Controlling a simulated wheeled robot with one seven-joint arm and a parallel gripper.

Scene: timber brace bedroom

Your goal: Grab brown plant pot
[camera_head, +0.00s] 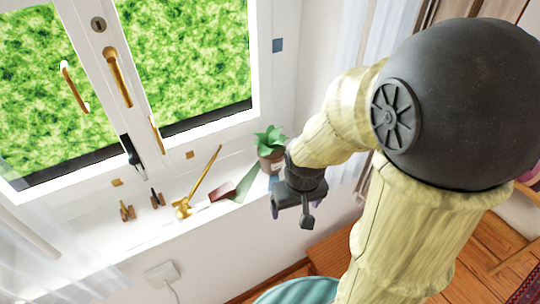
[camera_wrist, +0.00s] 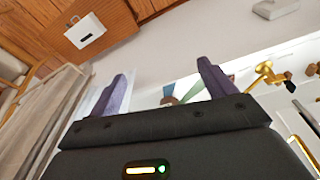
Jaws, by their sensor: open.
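The brown plant pot (camera_head: 271,162) holds a green leafy plant and stands upright at the right end of the white windowsill in the head view. My gripper (camera_head: 290,212) is just in front of and lower than the pot, beyond the sill's front edge, and its wrist partly overlaps the pot's right side. In the wrist view my gripper (camera_wrist: 165,82) shows two purple fingers spread wide with nothing held between them. A small brown patch low between the fingers may be the pot, but I cannot tell.
On the windowsill (camera_head: 150,222) lie a brass handle-like piece (camera_head: 184,207), a dark red card (camera_head: 222,192), a green card (camera_head: 246,182) and small brass fittings. The window (camera_head: 185,55) stands behind. A round teal top (camera_head: 298,292) is below, above wooden floor.

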